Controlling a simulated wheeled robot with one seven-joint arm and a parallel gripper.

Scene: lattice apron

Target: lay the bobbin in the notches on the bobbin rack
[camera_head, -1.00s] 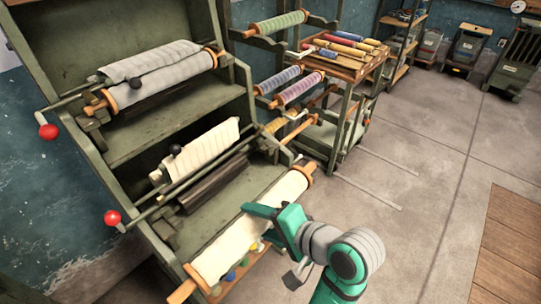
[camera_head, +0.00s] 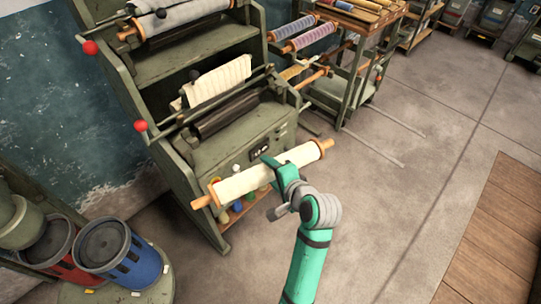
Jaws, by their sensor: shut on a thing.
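The bobbin (camera_head: 238,184) is a cream-wrapped roll with orange wooden ends. It is in the middle of the head view, in front of the green machine, slanting up to the right. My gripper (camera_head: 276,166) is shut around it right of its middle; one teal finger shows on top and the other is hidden. The bobbin appears held clear of the machine. What looks like the bobbin rack (camera_head: 345,62), a green frame, stands at the upper middle. Purple-and-blue and pink-and-purple bobbins lie across its left side, with bare wooden ends lower down. Its notches are too small to make out.
The green machine (camera_head: 185,165) with rollers and red-knobbed levers (camera_head: 141,126) stands at left. A blue bin (camera_head: 128,258) and a red bin (camera_head: 48,248) are at lower left. A wooden platform (camera_head: 490,240) lies at right. The concrete floor between is clear.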

